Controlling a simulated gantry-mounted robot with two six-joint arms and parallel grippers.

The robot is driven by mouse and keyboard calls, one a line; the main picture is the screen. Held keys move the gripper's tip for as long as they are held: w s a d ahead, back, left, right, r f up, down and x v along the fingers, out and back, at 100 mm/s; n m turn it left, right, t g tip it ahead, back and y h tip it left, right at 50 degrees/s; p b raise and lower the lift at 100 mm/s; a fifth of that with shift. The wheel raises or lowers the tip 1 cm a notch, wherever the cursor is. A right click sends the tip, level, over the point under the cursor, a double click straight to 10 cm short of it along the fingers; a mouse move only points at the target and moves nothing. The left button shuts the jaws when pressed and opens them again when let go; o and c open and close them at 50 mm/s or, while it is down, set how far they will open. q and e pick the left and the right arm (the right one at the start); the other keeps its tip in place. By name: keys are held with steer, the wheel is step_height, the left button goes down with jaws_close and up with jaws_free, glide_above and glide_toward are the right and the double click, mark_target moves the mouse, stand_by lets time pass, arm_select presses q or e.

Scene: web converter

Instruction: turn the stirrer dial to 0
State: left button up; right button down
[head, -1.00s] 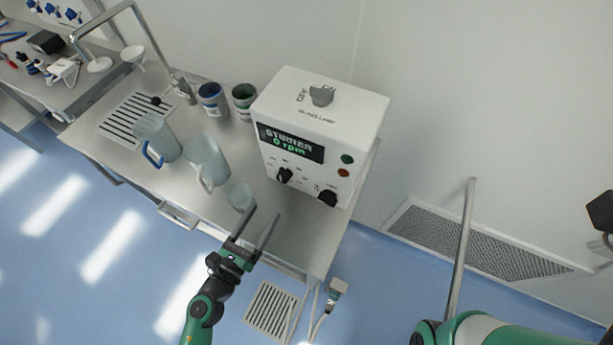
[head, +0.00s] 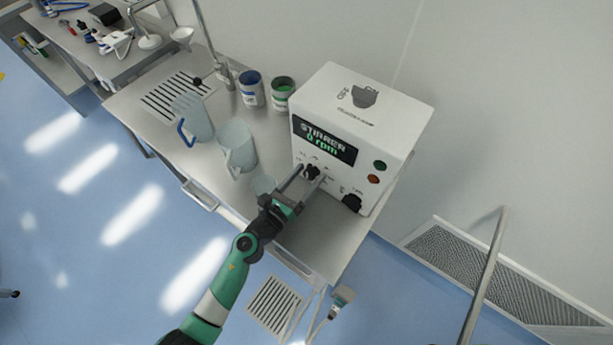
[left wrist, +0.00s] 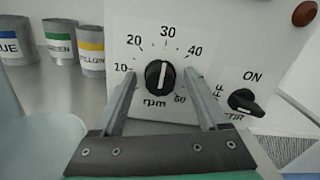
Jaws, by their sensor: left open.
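The white stirrer box (head: 399,105) stands at the right end of the steel table; its display reads "STIRRER 0 rpm". The black rpm dial (left wrist: 160,75) on its front has a white pointer line standing nearly upright, toward 30; the scale shows 10 to 60, and I see no 0 mark. In the head view, the dial (head: 311,171) is between the fingers. My left gripper (head: 309,177) is open, its two fingers on either side of the dial; in the left wrist view (left wrist: 159,80) they look apart from it. My right gripper is out of view.
A black STIR knob (left wrist: 245,102) with ON and OFF marks is close right of the dial. Jugs (head: 237,146) and labelled cans (head: 251,90) stand farther left. The table's front edge runs below my arm.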

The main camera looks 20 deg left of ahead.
arm_select(q)
jaws_close()
stand_by(0.3)
steer(key=shift+n, duration=0.4)
steer(key=n, duration=0.2)
steer(key=shift+n+p, duration=0.3)
steer(key=shift+p, duration=0.1)
steer(key=n, duration=0.3)
steer(key=shift+n+p, duration=0.3)
steer(key=shift+p, duration=0.05)
steer(key=n+p, duration=0.1)
steer(key=n, duration=0.5)
steer(key=shift+a, duration=0.1)
steer(key=n+p, duration=0.2)
steer(key=n, duration=0.5)
steer(key=shift+n, duration=0.3)
steer(key=n+p, duration=0.1)
steer(key=n, duration=0.5)
steer(key=shift+f, duration=0.15)
steer(key=shift+n, duration=0.3)
